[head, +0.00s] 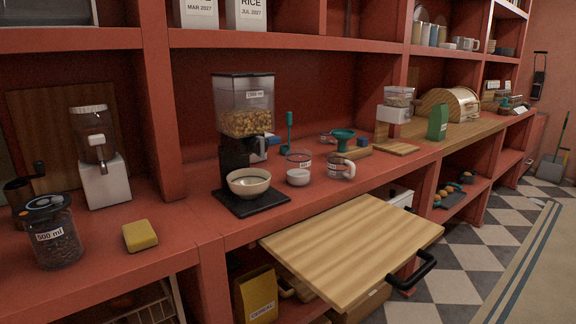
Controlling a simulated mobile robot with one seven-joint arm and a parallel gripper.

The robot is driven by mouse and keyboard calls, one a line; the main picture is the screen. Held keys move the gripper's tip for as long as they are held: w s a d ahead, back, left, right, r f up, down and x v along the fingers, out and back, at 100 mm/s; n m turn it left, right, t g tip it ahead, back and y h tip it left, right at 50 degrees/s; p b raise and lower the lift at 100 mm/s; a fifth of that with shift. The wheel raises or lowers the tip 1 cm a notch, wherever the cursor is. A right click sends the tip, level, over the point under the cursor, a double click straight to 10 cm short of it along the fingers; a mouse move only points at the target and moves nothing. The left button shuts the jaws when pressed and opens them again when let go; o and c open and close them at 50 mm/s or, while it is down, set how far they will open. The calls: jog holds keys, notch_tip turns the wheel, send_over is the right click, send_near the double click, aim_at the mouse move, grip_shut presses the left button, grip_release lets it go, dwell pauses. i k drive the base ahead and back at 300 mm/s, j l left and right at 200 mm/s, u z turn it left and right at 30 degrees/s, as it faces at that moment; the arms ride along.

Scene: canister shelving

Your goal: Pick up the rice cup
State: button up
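No cup with a readable "rice" label can be made out. A clear cup (299,166) with a small label and a white lower part stands on the red counter, right of the grain dispenser. A second clear cup (340,167) with a white handle stands just to its right. Their labels are too small to read, so I cannot tell which is the rice cup. Another small labelled cup (327,138) sits behind them, partly hidden. My gripper is not in view.
A cereal dispenser (245,105) with a bowl (249,182) stands left of the cups. A teal funnel (342,136) is behind them. A wooden pull-out board (352,245) juts out below the counter. A yellow sponge (140,235) and dark jar (53,233) sit left.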

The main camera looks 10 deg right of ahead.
aim_at(337, 163)
jog(key=l+u, duration=0.45)
jog(key=i+l+u, duration=0.1)
jog(key=l+u, duration=0.55)
jog(key=l, duration=0.25)
jog(key=k+l+u, duration=0.25)
jog(key=l, duration=0.2)
jog(key=k+l+u, duration=0.1)
jog(key=l, duration=0.4)
jog(key=k+l, duration=0.1)
jog(key=l, duration=0.4)
jog(key=u, duration=0.05)
